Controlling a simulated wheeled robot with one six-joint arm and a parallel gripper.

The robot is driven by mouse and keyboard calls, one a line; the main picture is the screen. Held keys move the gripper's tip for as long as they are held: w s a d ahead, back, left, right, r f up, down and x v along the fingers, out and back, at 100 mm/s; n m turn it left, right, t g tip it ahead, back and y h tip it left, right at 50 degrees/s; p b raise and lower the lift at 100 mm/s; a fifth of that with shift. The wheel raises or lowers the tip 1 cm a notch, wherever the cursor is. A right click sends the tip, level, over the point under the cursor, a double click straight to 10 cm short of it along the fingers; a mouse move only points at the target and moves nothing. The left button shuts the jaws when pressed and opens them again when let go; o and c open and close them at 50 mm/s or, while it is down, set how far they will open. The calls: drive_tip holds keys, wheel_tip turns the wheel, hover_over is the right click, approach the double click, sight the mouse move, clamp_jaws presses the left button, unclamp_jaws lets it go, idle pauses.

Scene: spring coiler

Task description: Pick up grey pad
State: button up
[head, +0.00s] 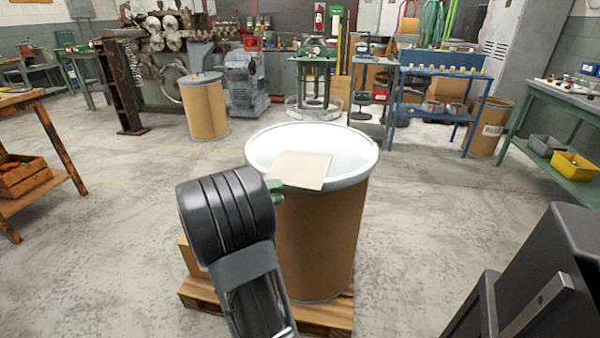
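A flat square pad (302,168), pale grey-beige, lies on the white lid of a brown drum (352,165) in the head view. It sits toward the lid's front left, and its near edge reaches the front rim. My dark arm comes up from the bottom and covers the drum's left side. A small green part at my gripper (275,189) shows just past the arm, close to the pad's near left corner. The arm hides most of the gripper, so I cannot tell whether it touches the pad or how its fingers stand.
The drum stands on a wooden pallet (338,315). A wooden table (30,100) is at the left, and a green bench (560,105) with a yellow bin (574,166) is at the right. Another drum (204,108) and machines stand behind.

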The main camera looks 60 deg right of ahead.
sight(295, 185)
drive_tip(key=shift+b+x, duration=1.45)
drive_tip(key=shift+x, duration=1.5)
drive_tip(key=shift+r, duration=0.2)
drive_tip(key=shift+c, duration=0.2)
clamp_jaws()
